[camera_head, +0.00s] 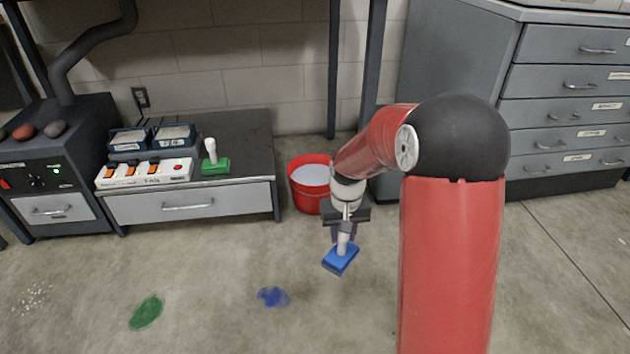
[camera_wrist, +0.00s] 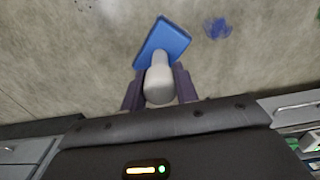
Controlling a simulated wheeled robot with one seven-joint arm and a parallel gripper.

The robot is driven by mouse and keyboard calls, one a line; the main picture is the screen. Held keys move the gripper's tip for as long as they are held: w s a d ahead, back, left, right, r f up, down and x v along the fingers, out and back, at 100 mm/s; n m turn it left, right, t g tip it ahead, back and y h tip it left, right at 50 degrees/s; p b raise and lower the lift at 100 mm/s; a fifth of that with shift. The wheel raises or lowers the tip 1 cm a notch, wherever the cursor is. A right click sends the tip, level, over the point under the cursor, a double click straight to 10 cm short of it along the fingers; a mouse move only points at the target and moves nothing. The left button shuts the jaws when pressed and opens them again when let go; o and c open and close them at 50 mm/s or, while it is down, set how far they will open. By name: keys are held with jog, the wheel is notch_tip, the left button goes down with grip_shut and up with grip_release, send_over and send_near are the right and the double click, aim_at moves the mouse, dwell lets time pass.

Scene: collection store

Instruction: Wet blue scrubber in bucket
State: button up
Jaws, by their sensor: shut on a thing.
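The blue scrubber (camera_head: 341,260) has a flat blue block and a pale upright handle. My gripper (camera_head: 344,232) is shut on its handle and holds it in the air, block downward, above the floor in the head view. In the wrist view the blue scrubber (camera_wrist: 165,42) shows beyond the gripper (camera_wrist: 160,88), whose fingers are on both sides of the handle. The red bucket (camera_head: 308,186) stands on the floor by the bench, behind and left of the gripper, with pale liquid in it. My arm hides part of its right side.
A green scrubber (camera_head: 215,166) stands on the low bench (camera_head: 250,150), beside a switch box (camera_head: 145,173) and two trays. A green stain (camera_head: 146,313), a blue stain (camera_head: 273,297) and white specks (camera_head: 33,299) mark the floor. A drawer cabinet (camera_head: 570,110) stands at right.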

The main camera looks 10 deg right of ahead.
dwell(0.6)
jog(key=shift+f, duration=1.15)
jog(key=shift+r, duration=0.1)
dwell(1.1)
notch_tip(320, 180, up, 4)
jog(key=p, duration=0.3)
